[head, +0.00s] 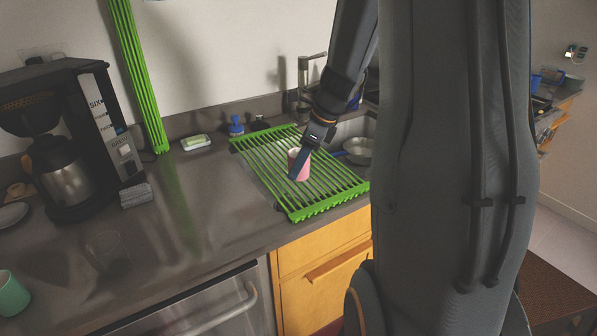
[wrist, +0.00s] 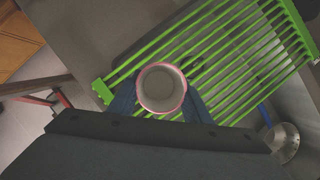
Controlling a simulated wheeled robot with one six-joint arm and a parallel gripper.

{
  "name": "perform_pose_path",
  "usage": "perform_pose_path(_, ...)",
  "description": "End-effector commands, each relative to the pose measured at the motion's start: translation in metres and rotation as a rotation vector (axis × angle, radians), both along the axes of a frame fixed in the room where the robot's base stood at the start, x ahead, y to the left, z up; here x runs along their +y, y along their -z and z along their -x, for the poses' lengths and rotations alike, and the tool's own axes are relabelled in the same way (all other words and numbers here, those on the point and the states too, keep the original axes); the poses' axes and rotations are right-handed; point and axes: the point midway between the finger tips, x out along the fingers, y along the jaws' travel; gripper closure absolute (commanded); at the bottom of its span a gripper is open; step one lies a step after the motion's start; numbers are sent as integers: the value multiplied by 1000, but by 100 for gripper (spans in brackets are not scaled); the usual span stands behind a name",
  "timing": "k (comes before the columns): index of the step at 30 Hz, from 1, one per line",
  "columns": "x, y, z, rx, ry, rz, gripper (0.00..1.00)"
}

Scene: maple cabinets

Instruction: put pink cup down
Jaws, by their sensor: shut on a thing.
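The pink cup (head: 302,170) is upright over the green drying rack (head: 322,211) in the head view. My gripper (head: 299,163) is shut on the cup, coming down from above. In the wrist view the cup's pink rim and pale, empty inside (wrist: 161,89) show between my two blue fingertips (wrist: 160,104). The green rack (wrist: 222,58) spreads beneath and beyond it. Whether the cup's bottom touches the rack bars I cannot tell.
A coffee maker (head: 70,140) stands at the left, with a clear glass (head: 104,246) and a green cup (head: 11,294) in front. The grey counter (head: 205,215) left of the rack is mostly clear.

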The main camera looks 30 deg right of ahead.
Motion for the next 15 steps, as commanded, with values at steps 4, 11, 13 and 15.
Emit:
perform_pose_path(4,1,20,1,6,1,-3,82)
perform_pose_path(11,0,34,1,1,0,0,82)
perform_pose_path(13,0,34,1,1,0,0,82)
perform_pose_path(15,0,34,0,1,0,0,82)
